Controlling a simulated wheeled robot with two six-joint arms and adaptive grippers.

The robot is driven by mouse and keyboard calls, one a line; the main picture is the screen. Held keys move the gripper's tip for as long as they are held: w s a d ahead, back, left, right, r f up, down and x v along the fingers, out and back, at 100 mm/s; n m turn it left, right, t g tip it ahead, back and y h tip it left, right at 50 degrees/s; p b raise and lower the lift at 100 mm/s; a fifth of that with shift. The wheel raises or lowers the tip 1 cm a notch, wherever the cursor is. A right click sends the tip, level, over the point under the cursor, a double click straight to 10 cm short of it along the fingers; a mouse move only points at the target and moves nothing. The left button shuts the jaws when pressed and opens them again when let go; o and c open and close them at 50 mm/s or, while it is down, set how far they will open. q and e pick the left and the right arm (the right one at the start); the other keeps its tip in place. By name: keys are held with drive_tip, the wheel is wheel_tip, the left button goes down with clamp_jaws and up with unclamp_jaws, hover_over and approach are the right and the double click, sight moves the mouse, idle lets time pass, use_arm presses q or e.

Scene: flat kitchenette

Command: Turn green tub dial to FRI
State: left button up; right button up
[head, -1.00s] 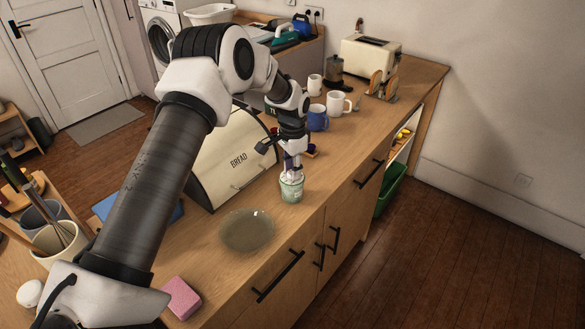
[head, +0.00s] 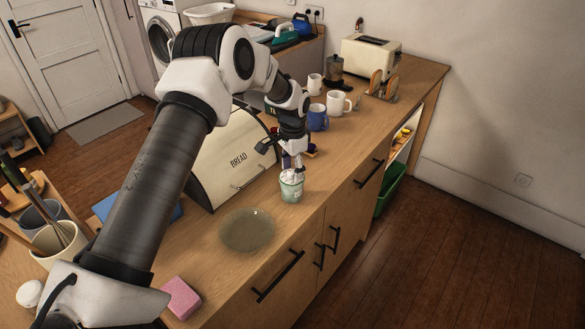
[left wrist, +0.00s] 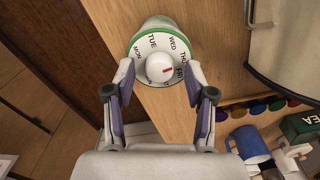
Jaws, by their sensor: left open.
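The green tub (head: 291,188) stands upright on the counter near its front edge, in front of the bread bin. In the left wrist view its round white lid dial (left wrist: 146,52) has a green rim and day names; MON, TUE, WED, THU and FRI can be read. The white centre knob (left wrist: 157,66) has a red mark on its right side, facing roughly toward FRI. My left gripper (left wrist: 160,76) is open, with one finger on each side of the knob. It also shows right above the tub in the head view (head: 292,170). I cannot tell whether the fingers touch the dial. My right gripper is not in view.
The bread bin (head: 233,160) stands behind and left of the tub. A glass plate (head: 247,230) and a pink sponge (head: 181,298) lie nearer on the counter. A blue mug (head: 317,118), white mugs and a toaster (head: 370,55) are farther back.

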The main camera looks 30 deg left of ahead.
sight(293, 171)
use_arm(q)
wheel_tip(293, 171, up, 12)
idle(0.4)
